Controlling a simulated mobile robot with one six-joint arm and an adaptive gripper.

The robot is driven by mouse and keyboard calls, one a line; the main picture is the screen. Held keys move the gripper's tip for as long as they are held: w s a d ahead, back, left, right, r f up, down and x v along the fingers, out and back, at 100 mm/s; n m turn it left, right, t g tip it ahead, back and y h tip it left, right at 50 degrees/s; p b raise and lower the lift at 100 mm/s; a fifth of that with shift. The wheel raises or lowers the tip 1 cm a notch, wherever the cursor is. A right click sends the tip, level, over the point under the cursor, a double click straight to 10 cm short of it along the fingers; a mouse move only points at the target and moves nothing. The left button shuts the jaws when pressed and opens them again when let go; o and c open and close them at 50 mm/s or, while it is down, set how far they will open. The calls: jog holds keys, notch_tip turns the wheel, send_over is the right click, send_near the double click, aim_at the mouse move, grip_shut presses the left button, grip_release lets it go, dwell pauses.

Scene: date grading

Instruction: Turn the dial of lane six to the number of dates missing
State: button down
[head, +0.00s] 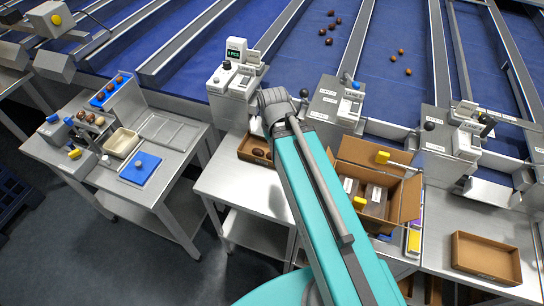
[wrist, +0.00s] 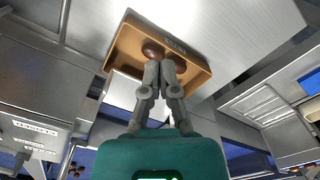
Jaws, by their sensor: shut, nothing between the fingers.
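My gripper (wrist: 160,62) is shut and empty. In the wrist view its fingertips point at a small brown tray (wrist: 122,45) and overlap its dates; I cannot tell the gap between them. Dark dates (wrist: 153,50) show in that tray on both sides of the fingers. In the head view the tray (head: 245,144) sits below a lane post (head: 232,82) with a green-lit display (head: 235,54) and a dark-topped dial (head: 227,66). My arm hides the fingers there. Other lane posts (head: 325,108) and (head: 432,150) have black knobs. The lane numbers are too small to read surely.
An open cardboard box (head: 412,195) stands right of my arm, with an empty brown tray (head: 487,256) farther right. A side table (head: 178,165) at left holds a blue tray and a cream bin. Dates lie on the blue lanes (head: 380,95) behind.

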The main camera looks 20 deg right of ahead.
dwell(0.6)
jog(key=c, duration=0.9)
grip_release()
jog(key=shift+o, duration=1.3)
jog(key=shift+w+r, duration=0.15)
jog(key=shift+w, duration=0.1)
jog(key=o, duration=0.3)
jog(key=shift+m, duration=0.7)
jog(key=w+r+p, duration=0.2)
jog(key=w, duration=0.2)
jog(key=w+a+r+p, duration=0.1)
jog(key=w+r+p, duration=0.1)
jog(key=w+p, duration=0.1)
jog(key=w+r+p, duration=0.2)
jog(key=w+r, duration=0.1)
jog(key=w, duration=0.3)
jog(key=shift+a, duration=0.15)
notch_tip(320, 180, up, 13)
jog(key=m+p, duration=0.3)
jog(key=p, duration=1.1)
send_over(227, 62)
jog(key=shift+w+r, duration=0.1)
jog(key=shift+w, duration=0.1)
jog(key=shift+b, duration=0.35)
notch_tip(227, 62, down, 14)
jog(key=b, duration=1.3)
jog(key=shift+r, duration=0.1)
jog(key=shift+b, duration=0.3)
